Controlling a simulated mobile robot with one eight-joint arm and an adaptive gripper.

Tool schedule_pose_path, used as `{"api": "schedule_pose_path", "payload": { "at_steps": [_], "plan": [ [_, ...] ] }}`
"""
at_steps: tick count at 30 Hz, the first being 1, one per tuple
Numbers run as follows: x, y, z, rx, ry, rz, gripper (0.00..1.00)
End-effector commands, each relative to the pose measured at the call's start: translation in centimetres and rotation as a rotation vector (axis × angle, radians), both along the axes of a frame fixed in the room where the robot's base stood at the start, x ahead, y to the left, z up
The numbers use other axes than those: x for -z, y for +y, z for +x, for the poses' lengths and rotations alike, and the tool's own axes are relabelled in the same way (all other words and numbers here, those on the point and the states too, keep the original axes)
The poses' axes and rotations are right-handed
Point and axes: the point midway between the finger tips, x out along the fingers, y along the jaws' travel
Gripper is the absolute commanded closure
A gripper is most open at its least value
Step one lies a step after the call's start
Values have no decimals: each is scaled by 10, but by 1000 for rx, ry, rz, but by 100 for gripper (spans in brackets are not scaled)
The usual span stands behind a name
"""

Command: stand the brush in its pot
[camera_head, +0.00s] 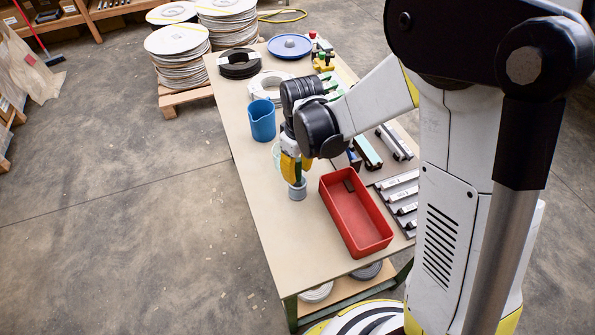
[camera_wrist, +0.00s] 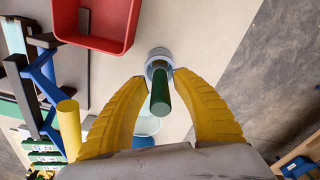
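The pot (camera_head: 297,191) is a small grey cylinder on the bench, just left of the red tray. It also shows in the wrist view (camera_wrist: 158,53). The brush, seen as a dark green handle (camera_wrist: 160,96) in the wrist view, rises from the pot's mouth toward the camera, and its lower end is hidden inside the pot. My gripper (camera_head: 292,181) is directly above the pot, pointing down. In the wrist view its yellow fingers (camera_wrist: 161,75) stand either side of the handle with a gap on both sides. The brush is hidden in the head view.
The red tray (camera_head: 333,204) stands close right of the pot, holding a small dark block. A pale green cup (camera_head: 276,152) and a blue jug (camera_head: 262,121) stand behind my gripper. Racked tools line the bench's right side. The front-left bench top is clear.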

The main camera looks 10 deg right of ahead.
Motion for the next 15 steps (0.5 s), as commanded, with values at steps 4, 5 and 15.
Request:
{"api": "schedule_pose_path", "payload": {
  "at_steps": [4, 5, 15],
  "plan": [
    [-37, -1, -2, 0, 0, 0, 67],
    [-44, -1, -2, 0, 0, 0, 67],
    [-104, -3, -4, 0, 0, 0, 67]
  ]
}}
